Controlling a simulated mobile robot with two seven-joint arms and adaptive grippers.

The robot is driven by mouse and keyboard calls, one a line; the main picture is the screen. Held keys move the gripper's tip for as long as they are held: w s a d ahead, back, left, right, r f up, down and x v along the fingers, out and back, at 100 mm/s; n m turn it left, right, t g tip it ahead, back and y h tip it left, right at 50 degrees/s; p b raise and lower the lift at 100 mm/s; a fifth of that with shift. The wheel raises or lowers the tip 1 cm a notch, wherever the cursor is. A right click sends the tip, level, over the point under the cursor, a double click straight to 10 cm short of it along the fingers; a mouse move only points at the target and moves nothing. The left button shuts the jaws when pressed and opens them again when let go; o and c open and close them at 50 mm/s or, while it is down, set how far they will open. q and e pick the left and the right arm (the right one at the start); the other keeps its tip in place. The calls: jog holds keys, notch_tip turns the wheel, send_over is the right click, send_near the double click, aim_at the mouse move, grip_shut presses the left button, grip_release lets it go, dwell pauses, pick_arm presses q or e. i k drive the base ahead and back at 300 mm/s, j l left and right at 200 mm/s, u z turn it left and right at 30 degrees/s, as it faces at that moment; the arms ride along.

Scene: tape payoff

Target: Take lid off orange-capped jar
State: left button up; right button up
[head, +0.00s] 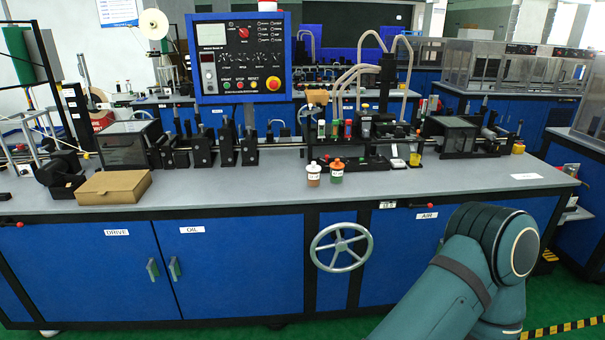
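A small jar with an orange cap (337,164) stands upright on the grey bench top (230,190), near the middle of the bench. Its body looks green with a pale label, and the cap sits on it. Just left of it stands a similar small jar (313,174) with a paler cap and a brownish body. The two jars are close together. Neither of my grippers shows. Only a teal link of my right arm is in view, at the lower right, well in front of the bench and away from the jars.
A cardboard box (113,187) lies at the bench's left front. A blue control panel (240,57) rises behind the bench. Black tooling and a rack with hoses (365,130) stand behind the jars. A handwheel (341,247) is on the bench front. Bench top beside the jars is clear.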

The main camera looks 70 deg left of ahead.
aim_at(337, 165)
jog(key=u, duration=2.55)
jog(key=i+l+u, duration=0.25)
jog(key=u, duration=0.2)
jog(key=i+l+u, duration=0.25)
jog(key=u, duration=0.2)
jog(key=i+l, duration=0.15)
jog(key=l, duration=0.2)
jog(key=i+l+u, duration=0.15)
jog(key=l, duration=0.15)
jog(key=i+l, duration=0.1)
jog(key=l, duration=0.25)
jog(key=u, duration=0.05)
